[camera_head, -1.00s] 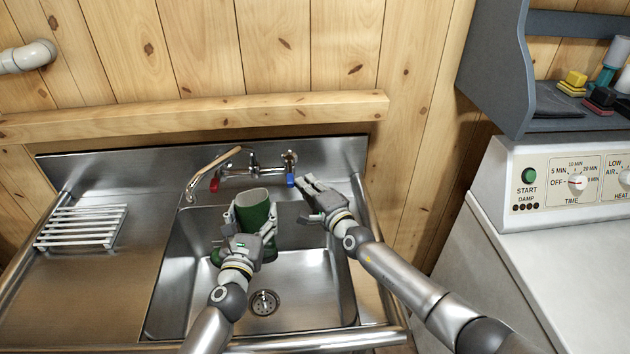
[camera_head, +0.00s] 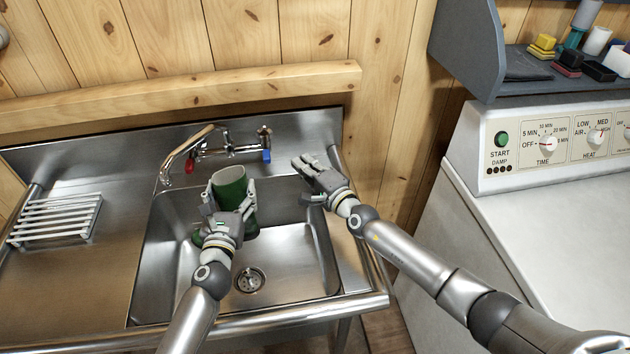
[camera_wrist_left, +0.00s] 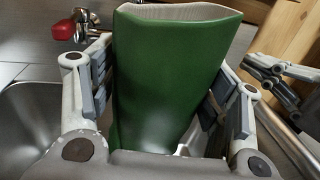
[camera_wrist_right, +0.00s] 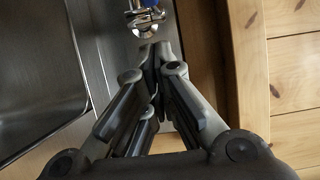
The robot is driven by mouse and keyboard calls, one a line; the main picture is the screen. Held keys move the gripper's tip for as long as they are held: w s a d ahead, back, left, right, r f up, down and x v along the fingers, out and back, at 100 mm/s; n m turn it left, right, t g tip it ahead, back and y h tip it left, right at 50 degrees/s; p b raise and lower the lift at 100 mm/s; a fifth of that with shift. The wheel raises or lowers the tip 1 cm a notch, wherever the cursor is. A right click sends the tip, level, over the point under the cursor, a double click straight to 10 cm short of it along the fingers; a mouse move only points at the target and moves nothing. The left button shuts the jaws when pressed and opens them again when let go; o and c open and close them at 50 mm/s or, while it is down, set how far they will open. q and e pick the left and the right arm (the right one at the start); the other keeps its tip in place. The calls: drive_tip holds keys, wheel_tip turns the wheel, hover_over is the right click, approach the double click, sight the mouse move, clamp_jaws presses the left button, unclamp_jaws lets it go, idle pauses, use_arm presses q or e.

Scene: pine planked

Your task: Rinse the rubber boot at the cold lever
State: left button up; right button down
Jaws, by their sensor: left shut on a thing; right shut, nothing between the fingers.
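The green rubber boot (camera_head: 231,187) stands upright over the sink basin, its open top up; it also fills the middle of the left wrist view (camera_wrist_left: 170,80). My left gripper (camera_head: 232,208) is shut on the boot's shaft, one finger on each side. The cold lever (camera_head: 267,156) is the blue one at the right of the faucet; its blue part shows at the top of the right wrist view (camera_wrist_right: 150,4). My right gripper (camera_head: 308,168) is shut and empty, to the right of and below the cold lever, apart from it. The faucet spout (camera_head: 186,150) points left of the boot.
The red lever (camera_head: 190,168) is left of the cold lever. A wire rack (camera_head: 58,217) lies on the left drainboard. The basin floor around the drain (camera_head: 249,280) is clear. A wooden ledge (camera_head: 180,93) runs above the sink; a white machine (camera_head: 560,230) stands right.

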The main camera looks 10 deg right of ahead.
sight(235, 200)
use_arm(q)
drive_tip(key=shift+r, duration=0.1)
use_arm(e)
drive_tip(key=a+v, duration=0.1)
drive_tip(key=v, duration=0.6)
drive_tip(key=shift+s+a, duration=0.2)
drive_tip(key=shift+s, duration=0.05)
use_arm(q)
drive_tip(key=shift+s+d+p, duration=0.15)
drive_tip(key=shift+s, duration=0.6)
drive_tip(key=shift+s+d+p, duration=0.1)
drive_tip(key=shift+s+p, duration=0.05)
drive_tip(key=shift+s, duration=0.6)
drive_tip(key=shift+s+d, duration=0.25)
drive_tip(key=shift+s, duration=1)
drive_tip(key=shift+s+d, duration=0.25)
drive_tip(key=shift+s, duration=0.95)
use_arm(e)
drive_tip(key=shift+r, duration=0.45)
drive_tip(key=shift+r, duration=0.1)
